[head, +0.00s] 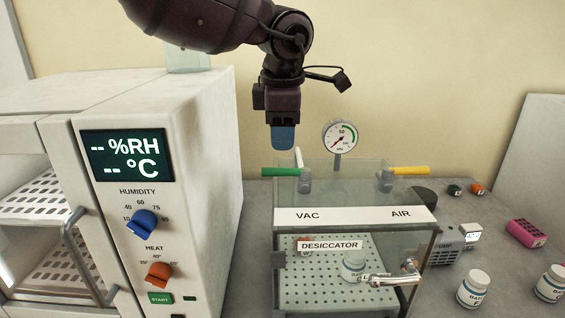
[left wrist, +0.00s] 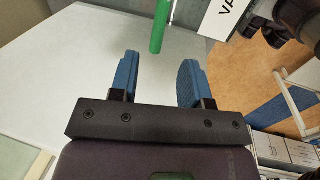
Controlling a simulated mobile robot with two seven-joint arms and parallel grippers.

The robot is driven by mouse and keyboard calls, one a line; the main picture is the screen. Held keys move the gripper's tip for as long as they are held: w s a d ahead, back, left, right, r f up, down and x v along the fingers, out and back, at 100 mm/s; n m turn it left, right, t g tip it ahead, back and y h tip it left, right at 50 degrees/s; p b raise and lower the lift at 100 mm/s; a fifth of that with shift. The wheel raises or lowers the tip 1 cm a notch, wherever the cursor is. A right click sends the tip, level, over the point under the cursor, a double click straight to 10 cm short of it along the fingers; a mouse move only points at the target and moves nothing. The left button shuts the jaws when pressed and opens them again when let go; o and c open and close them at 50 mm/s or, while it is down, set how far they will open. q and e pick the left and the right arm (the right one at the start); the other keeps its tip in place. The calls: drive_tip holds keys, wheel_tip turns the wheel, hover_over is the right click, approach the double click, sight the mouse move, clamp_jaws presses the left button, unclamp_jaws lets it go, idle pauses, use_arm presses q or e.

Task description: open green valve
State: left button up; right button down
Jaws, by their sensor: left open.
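The green valve handle (head: 281,171) sits on top of the desiccator (head: 355,215) at its left, on the VAC side, and points left, level. My left gripper (head: 283,140) hangs above it with blue fingers pointing down, apart from it. In the left wrist view the gripper (left wrist: 158,75) is open and empty, and the green handle (left wrist: 160,30) shows beyond the fingertips, between their lines. A yellow handle (head: 409,170) on the AIR side points right. My right gripper is not in view.
The humidity chamber (head: 205,150) stands close to the left of the desiccator. A pressure gauge (head: 340,137) rises behind it. White bottles (head: 474,289), a pink rack (head: 527,233) and a pump (head: 443,252) stand to the right.

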sight(283, 169)
use_arm(q)
drive_tip(key=f, duration=0.2)
drive_tip(key=w+f, duration=0.1)
drive_tip(key=f, duration=0.5)
drive_tip(key=shift+w+p, duration=0.35)
drive_tip(key=shift+r, duration=0.1)
clamp_jaws()
